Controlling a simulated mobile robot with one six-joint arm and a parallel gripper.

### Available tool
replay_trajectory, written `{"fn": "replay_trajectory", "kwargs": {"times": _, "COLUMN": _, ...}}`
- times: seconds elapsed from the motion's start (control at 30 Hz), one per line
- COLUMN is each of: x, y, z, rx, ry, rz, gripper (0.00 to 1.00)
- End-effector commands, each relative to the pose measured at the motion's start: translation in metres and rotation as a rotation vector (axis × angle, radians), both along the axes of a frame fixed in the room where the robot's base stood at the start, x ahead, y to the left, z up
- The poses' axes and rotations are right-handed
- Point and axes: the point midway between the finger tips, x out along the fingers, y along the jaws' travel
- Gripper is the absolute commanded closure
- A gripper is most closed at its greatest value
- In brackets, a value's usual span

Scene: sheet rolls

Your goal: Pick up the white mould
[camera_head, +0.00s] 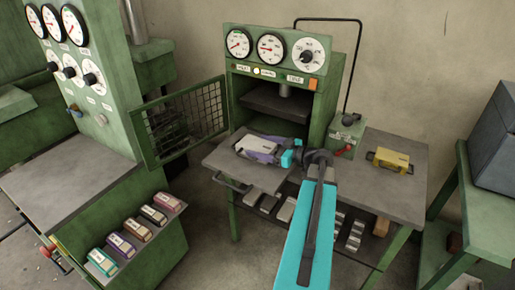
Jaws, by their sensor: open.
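A pale, whitish block (256,145) with purple parts around it lies on the metal plate in front of the open press. It is the only whitish mould I can make out, and it is too small to tell its parts apart. My gripper (284,157) is at the right end of this block, at the end of my teal arm. It is open, with nothing seen held in it. I cannot tell whether its fingers touch the block. My arm hides part of the bench.
The green press (280,70) stands behind, its mesh door (183,122) swung open to the left. A yellow mould (391,160) lies on the bench (400,196) to the right. A control box (346,133) with a red lever stands between. Several coloured boxes fill a rack at lower left.

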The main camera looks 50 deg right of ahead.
Motion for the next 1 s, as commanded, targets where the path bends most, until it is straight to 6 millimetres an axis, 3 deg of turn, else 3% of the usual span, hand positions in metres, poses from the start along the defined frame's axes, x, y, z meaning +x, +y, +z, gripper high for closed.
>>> {"fn": "replay_trajectory", "kwargs": {"times": 0.2, "x": 0.019, "y": 0.005, "z": -0.002, "rx": 0.001, "ry": 0.000, "rz": 0.001, "gripper": 0.20}}
{"fn": "replay_trajectory", "kwargs": {"times": 0.8, "x": 0.021, "y": 0.006, "z": -0.003, "rx": 0.000, "ry": 0.000, "rz": 0.001, "gripper": 0.20}}
{"fn": "replay_trajectory", "kwargs": {"times": 1.0, "x": 0.021, "y": 0.006, "z": -0.003, "rx": 0.000, "ry": 0.001, "rz": 0.001, "gripper": 0.54}}
